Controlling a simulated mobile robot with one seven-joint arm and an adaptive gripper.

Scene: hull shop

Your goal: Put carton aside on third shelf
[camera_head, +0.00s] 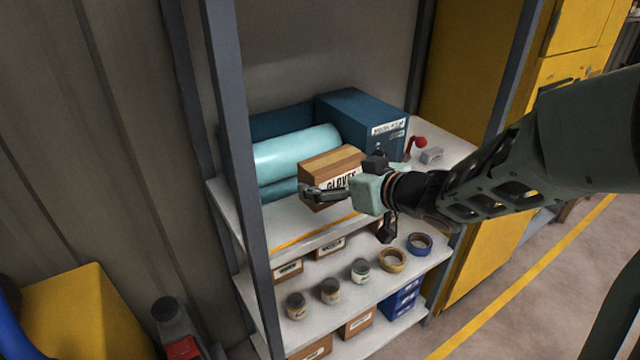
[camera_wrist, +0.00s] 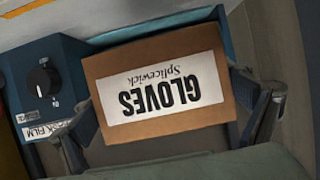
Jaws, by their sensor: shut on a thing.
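The brown carton labelled GLOVES (camera_head: 325,167) is held in front of the upper visible shelf (camera_head: 295,221) of the rack. Its label side (camera_wrist: 162,88) fills the middle of the wrist view, upside down. My gripper (camera_head: 341,180) is shut on the carton, with one finger at each side. In the wrist view the fingers (camera_wrist: 168,120) flank the box at left and right. Part of the carton's front is hidden behind my gripper in the head view. I cannot tell whether the carton's underside touches the shelf.
A light-blue roll (camera_head: 295,150) lies behind the carton. A dark-blue box with a dial (camera_head: 365,113) stands to its right. A red-knobbed item (camera_head: 418,142) and a grey block (camera_head: 431,156) sit farther right. The lower shelf holds jars (camera_head: 330,290) and tape rolls (camera_head: 419,243). A rack post (camera_head: 243,170) rises left.

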